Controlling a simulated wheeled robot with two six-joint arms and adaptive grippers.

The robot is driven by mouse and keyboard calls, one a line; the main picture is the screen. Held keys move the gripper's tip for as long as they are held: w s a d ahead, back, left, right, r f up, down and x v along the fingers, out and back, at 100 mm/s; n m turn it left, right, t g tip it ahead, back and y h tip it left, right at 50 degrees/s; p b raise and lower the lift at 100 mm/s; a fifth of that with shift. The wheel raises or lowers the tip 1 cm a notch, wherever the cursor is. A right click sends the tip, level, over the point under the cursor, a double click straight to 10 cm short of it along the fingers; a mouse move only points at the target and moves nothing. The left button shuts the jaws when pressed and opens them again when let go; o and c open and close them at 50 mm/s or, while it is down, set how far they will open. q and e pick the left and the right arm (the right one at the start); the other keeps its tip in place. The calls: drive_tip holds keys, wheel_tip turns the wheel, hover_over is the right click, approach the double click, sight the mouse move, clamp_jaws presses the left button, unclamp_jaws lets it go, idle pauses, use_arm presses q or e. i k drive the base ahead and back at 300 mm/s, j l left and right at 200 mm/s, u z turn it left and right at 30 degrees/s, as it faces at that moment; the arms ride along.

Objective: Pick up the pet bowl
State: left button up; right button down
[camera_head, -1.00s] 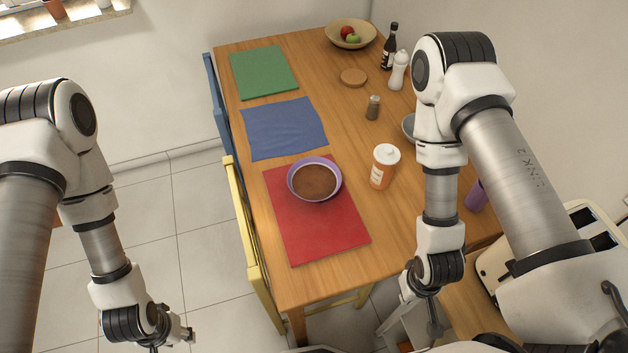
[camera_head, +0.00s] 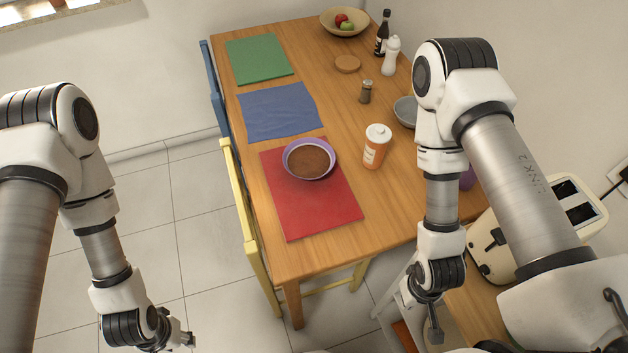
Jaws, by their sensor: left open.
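The pet bowl, a purple bowl (camera_head: 287,172) with brown contents, sits upright on the red placemat (camera_head: 312,210) near the front end of the wooden table. My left gripper (camera_head: 186,341) is at the bottom of the picture, over the tiled floor, left of the table and well apart from the bowl. It is open and empty. My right gripper (camera_head: 435,328) hangs at the lower right, off the table's front corner and far from the bowl. It is seen edge-on, so its jaw opening cannot be told.
An orange-and-white bottle (camera_head: 375,147) stands right of the bowl. A grey bowl (camera_head: 404,110) is partly hidden by my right arm. Yellow (camera_head: 247,215) and blue chairs line the table's left side. A toaster (camera_head: 492,250) is at right. The blue cloth (camera_head: 280,112) lies behind the bowl.

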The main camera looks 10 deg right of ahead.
sight(307, 158)
drive_tip(key=k+z, duration=0.3)
drive_tip(key=z, duration=0.2)
drive_tip(key=k+l+z, duration=0.15)
drive_tip(key=z, duration=0.3)
drive_tip(key=k+l+z, duration=0.3)
drive_tip(key=z, duration=0.2)
drive_tip(key=j+z, duration=0.1)
drive_tip(key=j, duration=0.9)
drive_tip(key=k+j+z, duration=0.1)
drive_tip(key=j, duration=0.9)
drive_tip(key=i+j, duration=0.1)
drive_tip(key=i, duration=0.4)
